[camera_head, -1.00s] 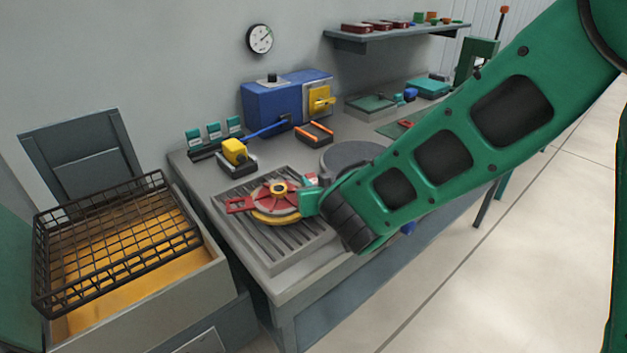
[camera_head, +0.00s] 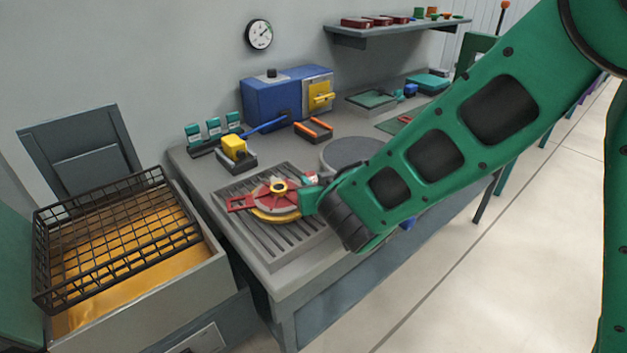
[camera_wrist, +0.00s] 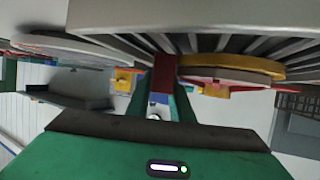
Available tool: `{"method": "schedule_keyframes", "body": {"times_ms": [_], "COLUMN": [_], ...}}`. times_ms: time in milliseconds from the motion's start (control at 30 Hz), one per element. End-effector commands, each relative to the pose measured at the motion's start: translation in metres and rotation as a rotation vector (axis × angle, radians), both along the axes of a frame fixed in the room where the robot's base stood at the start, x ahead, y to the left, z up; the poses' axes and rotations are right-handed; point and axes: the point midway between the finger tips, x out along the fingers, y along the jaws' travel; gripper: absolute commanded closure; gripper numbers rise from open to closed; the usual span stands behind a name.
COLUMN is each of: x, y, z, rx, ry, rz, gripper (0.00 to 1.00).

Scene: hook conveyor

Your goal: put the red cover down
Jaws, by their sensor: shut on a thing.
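The red cover (camera_head: 262,201) is a round disc with red and grey sectors, a yellow hub and a red handle sticking out left. It lies over a yellow ring (camera_head: 277,217) on the slatted grey rack (camera_head: 305,241) at the bench's near end. My gripper (camera_head: 309,194) is at the disc's right side, low over the rack. In the wrist view, its green fingers (camera_wrist: 164,97) are shut on a red part (camera_wrist: 165,68) of the cover. The yellow ring (camera_wrist: 235,66) shows there beside the slats. I cannot tell whether the cover touches the ring.
A grey round plate (camera_head: 350,153) lies just behind my gripper. A yellow-topped block (camera_head: 235,149) and a blue machine (camera_head: 285,98) stand farther back. A black wire basket (camera_head: 115,235) sits over an orange-lined bin at left. My arm blocks the bench's right side.

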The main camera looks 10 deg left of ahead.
Motion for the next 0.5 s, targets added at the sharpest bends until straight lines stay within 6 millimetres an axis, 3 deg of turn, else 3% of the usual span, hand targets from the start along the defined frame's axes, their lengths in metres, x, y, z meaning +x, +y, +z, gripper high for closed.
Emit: {"method": "schedule_keyframes", "body": {"times_ms": [133, 167, 233, 500], "x": [0.0003, 0.0003, 0.0002, -0.0018], "y": [0.0008, 0.0008, 0.0009, 0.0009], "z": [-0.0005, -0.0002, -0.0004, -0.0038], "rx": [0.003, 0.003, 0.003, -0.003], "ry": [-0.003, -0.003, -0.003, 0.004], "rz": [0.001, 0.001, 0.001, 0.004], "gripper": [1.0, 0.73, 0.58, 0.58]}}
